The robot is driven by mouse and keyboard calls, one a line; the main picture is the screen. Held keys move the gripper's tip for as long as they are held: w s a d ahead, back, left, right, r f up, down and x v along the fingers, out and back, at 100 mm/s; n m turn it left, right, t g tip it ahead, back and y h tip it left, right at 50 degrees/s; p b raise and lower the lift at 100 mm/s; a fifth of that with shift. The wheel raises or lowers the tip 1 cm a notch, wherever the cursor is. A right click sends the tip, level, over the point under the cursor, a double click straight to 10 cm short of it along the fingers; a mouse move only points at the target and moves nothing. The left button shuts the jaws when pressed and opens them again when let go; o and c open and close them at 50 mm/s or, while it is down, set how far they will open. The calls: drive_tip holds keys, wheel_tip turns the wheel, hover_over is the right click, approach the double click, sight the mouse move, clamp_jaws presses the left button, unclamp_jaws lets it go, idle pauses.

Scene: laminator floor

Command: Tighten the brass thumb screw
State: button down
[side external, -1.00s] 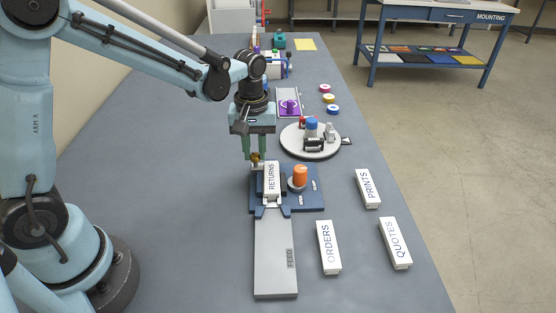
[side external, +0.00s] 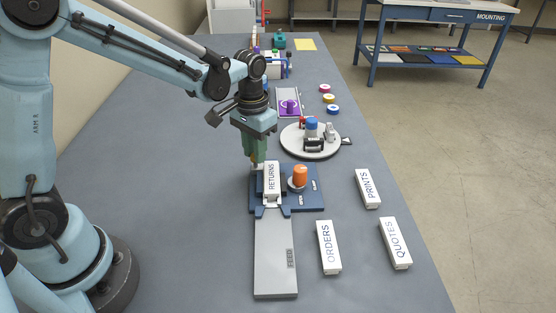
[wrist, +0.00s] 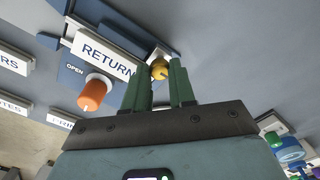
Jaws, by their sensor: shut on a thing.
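The brass thumb screw (wrist: 159,69) shows in the wrist view between the tips of my two green fingers, beside the white RETURNS block (wrist: 103,53). In the side view my gripper (side external: 256,162) points down at the left edge of the blue fixture (side external: 310,200), and its fingers largely hide the screw. My gripper is shut on the screw.
A grey FEED track (side external: 273,260) runs from the fixture towards the front. White ORDERS (side external: 328,247), QUOTES (side external: 395,243) and PRINTS (side external: 367,188) blocks lie to the right. A round tray (side external: 294,148) with small items is behind the fixture. The table's left side is clear.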

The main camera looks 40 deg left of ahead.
idle(0.4)
drive_tip(key=c, duration=0.9)
unclamp_jaws()
wheel_tip(320, 180, up, 12)
drive_tip(key=shift+r, duration=0.1)
drive_tip(key=t, duration=0.7)
approach(252, 159)
drive_tip(key=s+r, duration=0.3)
drive_tip(key=s, duration=0.1)
drive_tip(key=shift+a, duration=0.25)
